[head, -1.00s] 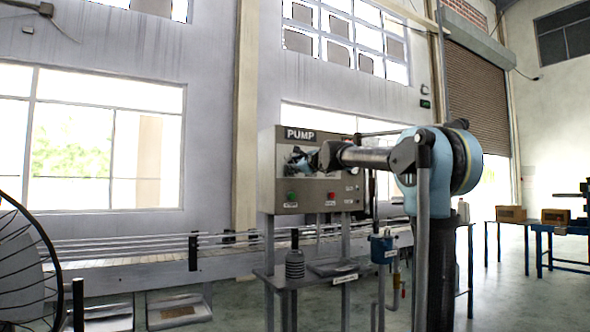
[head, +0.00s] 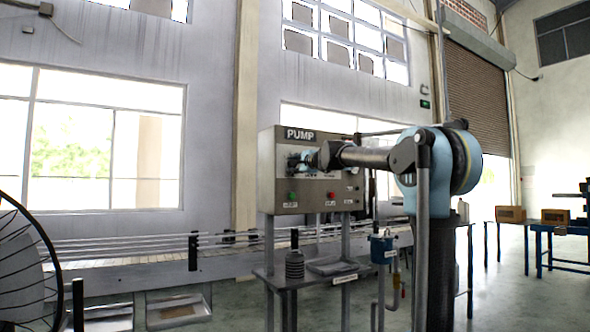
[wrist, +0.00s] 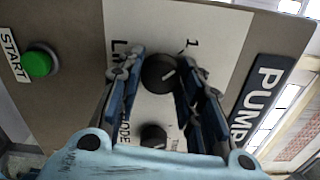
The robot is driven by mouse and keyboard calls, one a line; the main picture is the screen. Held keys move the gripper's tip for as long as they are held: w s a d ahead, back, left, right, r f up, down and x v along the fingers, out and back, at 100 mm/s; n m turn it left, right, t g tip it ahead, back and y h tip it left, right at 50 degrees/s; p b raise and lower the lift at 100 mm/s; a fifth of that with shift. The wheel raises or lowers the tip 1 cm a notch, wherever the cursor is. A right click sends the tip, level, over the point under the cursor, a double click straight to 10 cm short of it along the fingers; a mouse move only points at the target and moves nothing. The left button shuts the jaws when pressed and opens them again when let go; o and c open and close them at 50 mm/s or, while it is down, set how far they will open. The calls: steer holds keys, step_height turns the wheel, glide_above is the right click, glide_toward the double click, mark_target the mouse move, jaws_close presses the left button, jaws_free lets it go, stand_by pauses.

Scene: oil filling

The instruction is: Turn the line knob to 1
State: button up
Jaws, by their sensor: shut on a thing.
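The line knob (wrist: 157,73) is a dark round knob with a pale pointer mark, on a white plate in the wrist view. The figure 1 is printed on the plate near the knob's upper right. My gripper (wrist: 161,71) has a finger on each side of the knob and is shut on it. In the head view my gripper (head: 301,162) is at the upper front of the grey pump panel (head: 342,190), and it hides the knob there. A second dark knob (wrist: 153,136) sits below, between the fingers, partly behind the gripper body.
A green START button (wrist: 38,64) is on the panel, left of the plate in the wrist view. A red button (head: 331,195) is on the panel's lower front. A conveyor (head: 110,263) runs behind.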

steer(key=shift+f+n, duration=0.1)
steer(key=shift+n, duration=0.6)
steer(key=o, duration=1.1)
steer(key=shift+c, duration=0.2)
steer(key=shift+d, duration=0.1)
steer(key=v, duration=1.1)
steer(key=shift+s+d, duration=0.25)
steer(key=shift+s, duration=0.05)
